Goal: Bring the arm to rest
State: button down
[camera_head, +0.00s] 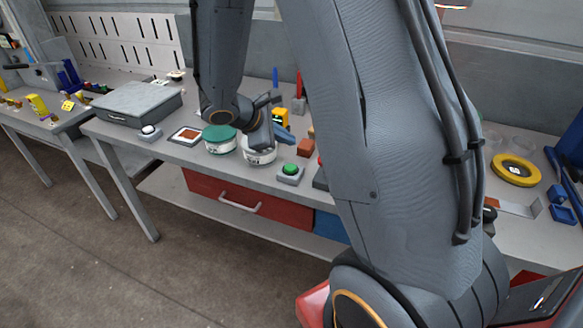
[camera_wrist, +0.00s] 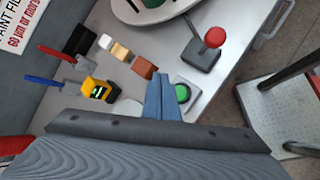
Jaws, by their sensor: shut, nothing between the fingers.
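My arm reaches over the workbench in the head view. My gripper (camera_head: 284,134) hangs above the bench, just above and behind a green button on a grey box (camera_head: 290,173). In the wrist view my gripper (camera_wrist: 161,78) shows as two blue fingers pressed together with nothing between them. The green button (camera_wrist: 182,93) lies just to the right of the fingers there. A white container (camera_head: 262,152) stands right below my wrist and is partly hidden by it.
A green-lidded container (camera_head: 220,139), a grey case (camera_head: 132,104) and a yellow tape roll (camera_head: 515,170) are on the bench. Wooden blocks (camera_wrist: 143,67), a yellow device (camera_wrist: 99,90) and a red-knobbed lever (camera_wrist: 214,38) surround the gripper. Open floor lies in front.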

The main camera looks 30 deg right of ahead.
jog(key=s+a+m+y+b, duration=0.2)
jog(key=s+a+m+y, duration=0.7)
jog(key=s+a+m, duration=0.2)
jog(key=s+a, duration=0.2)
jog(key=s, duration=0.1)
jog(key=shift+s+a+f+m+g, duration=0.25)
jog(key=shift+s+f+m+g, duration=0.15)
